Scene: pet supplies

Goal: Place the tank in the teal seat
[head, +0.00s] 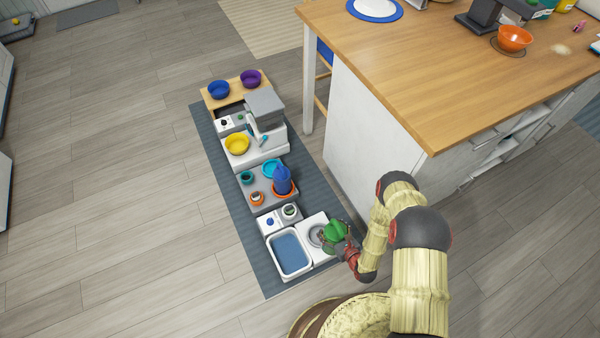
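A blue tank (282,180) with a narrowed top stands upright at an orange round seat (290,193) on a grey block. The teal seat (268,166) is a round ring just behind it on the same block, partly hidden by the tank. My gripper (341,243) is at the front right of the mat, well apart from the blue tank. A green object (334,230) is at its fingers, over the edge of a white unit. The fingers are too small to tell whether they grip it.
A blue-lined tub (289,253) and a white unit with a grey round opening (315,236) stand near my gripper. Yellow (237,143), blue (219,89) and purple bowls (251,78) are farther back. A wooden-topped counter (450,75) stands at right.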

